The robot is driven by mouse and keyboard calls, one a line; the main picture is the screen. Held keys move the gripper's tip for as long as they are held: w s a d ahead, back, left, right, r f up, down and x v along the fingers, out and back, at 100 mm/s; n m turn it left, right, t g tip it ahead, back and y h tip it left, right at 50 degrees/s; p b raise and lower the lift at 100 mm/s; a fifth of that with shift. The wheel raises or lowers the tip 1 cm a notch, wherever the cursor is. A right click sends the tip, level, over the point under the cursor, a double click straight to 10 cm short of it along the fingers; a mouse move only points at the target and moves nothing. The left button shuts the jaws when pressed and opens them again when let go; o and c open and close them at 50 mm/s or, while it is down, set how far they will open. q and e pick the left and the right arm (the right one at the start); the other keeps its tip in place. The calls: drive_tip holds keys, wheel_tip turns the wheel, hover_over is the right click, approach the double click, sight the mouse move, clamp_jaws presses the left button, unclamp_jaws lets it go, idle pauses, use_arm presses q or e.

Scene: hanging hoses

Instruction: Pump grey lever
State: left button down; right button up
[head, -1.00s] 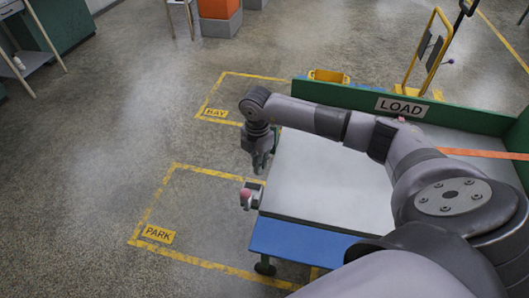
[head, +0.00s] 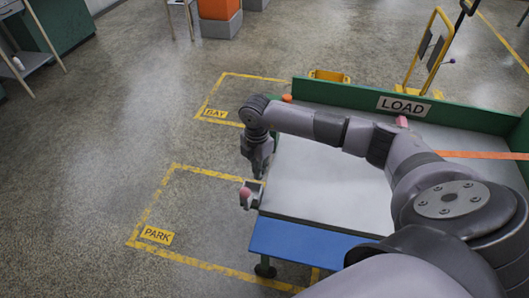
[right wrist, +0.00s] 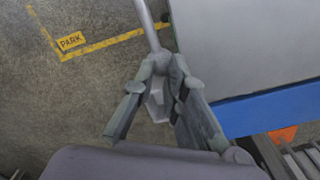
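The grey lever (right wrist: 148,22) shows in the right wrist view as a slim bar running down from the top edge to between my fingers. My right gripper (right wrist: 166,68) has its two fingers drawn in around the lever's end, close against it. In the head view, my right gripper (head: 258,168) points down just off the left edge of the grey-topped table, and the lever cannot be made out there behind the hand. My left gripper is in neither view.
The grey tabletop (head: 325,185) has a blue front edge (head: 305,242) and a green back board with a LOAD sign (head: 404,106). Floor marked PARK (head: 158,236) and BAY (head: 215,113) is clear.

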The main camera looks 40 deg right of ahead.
drive_tip(key=shift+w+d+r+p, duration=0.1)
drive_tip(key=shift+d+r+p, duration=0.05)
drive_tip(key=shift+r+p, duration=1)
drive_tip(key=shift+d+r+p, duration=0.1)
drive_tip(key=shift+r+p, duration=0.65)
drive_tip(key=shift+r, duration=0.8)
drive_tip(key=shift+w+d+r+p, duration=0.25)
drive_tip(key=shift+r+p, duration=0.1)
drive_tip(key=shift+r, duration=0.35)
drive_tip(key=shift+w+d+r+p, duration=0.2)
drive_tip(key=shift+r+p, duration=0.15)
drive_tip(key=shift+r, duration=0.3)
drive_tip(key=shift+w+d+r+p, duration=0.25)
drive_tip(key=shift+r+p, duration=0.1)
drive_tip(key=shift+r, duration=0.35)
drive_tip(key=shift+s+a+f+b, duration=0.2)
drive_tip(key=shift+f+b, duration=0.2)
drive_tip(key=shift+f, duration=0.35)
drive_tip(key=shift+s+a+f+b, duration=0.2)
drive_tip(key=shift+f+b, duration=0.25)
drive_tip(key=shift+f, duration=0.35)
drive_tip(key=shift+s+a+f+b, duration=0.2)
drive_tip(key=shift+f+b, duration=0.2)
drive_tip(key=shift+f, duration=0.5)
